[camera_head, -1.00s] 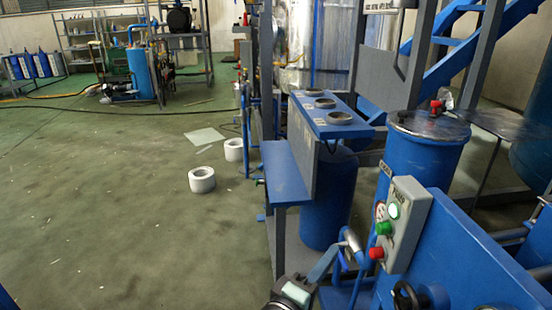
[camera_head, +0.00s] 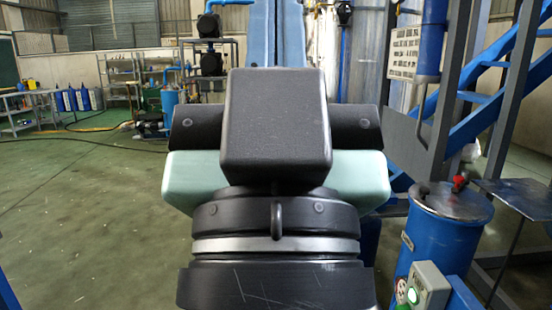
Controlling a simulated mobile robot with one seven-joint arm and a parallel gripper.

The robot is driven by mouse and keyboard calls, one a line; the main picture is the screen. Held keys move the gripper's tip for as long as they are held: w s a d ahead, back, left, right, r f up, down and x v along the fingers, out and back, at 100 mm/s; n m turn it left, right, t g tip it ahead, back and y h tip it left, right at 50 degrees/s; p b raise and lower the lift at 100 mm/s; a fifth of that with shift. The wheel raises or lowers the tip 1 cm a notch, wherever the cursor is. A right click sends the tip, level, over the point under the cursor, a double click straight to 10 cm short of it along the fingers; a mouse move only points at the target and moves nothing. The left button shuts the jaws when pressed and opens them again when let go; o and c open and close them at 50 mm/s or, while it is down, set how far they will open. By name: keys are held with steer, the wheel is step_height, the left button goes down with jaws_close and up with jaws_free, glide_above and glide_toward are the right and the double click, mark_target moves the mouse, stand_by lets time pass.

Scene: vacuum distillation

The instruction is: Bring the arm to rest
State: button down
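My gripper (camera_head: 277,8) fills the middle of the head view, seen from behind and pointing up and away. A black block (camera_head: 275,120), a pale green housing (camera_head: 190,178) and a black wrist with a silver ring are mine. Two light blue fingers rise behind the block, side by side with only a thin dark line between them. They look shut, with nothing seen between them. Their tips are cut off by the top edge.
A blue drum (camera_head: 440,235) with a red-knobbed lid and a grey control box (camera_head: 428,288) stand at the right. Blue stairs (camera_head: 505,70) rise behind. Green floor (camera_head: 80,215) at the left is open. Shelves and blue cylinders (camera_head: 68,100) stand far back.

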step_height(320, 180, up, 20)
steer(key=p, duration=1.8)
steer(key=shift+r, duration=0.25)
steer(key=shift+f, duration=0.1)
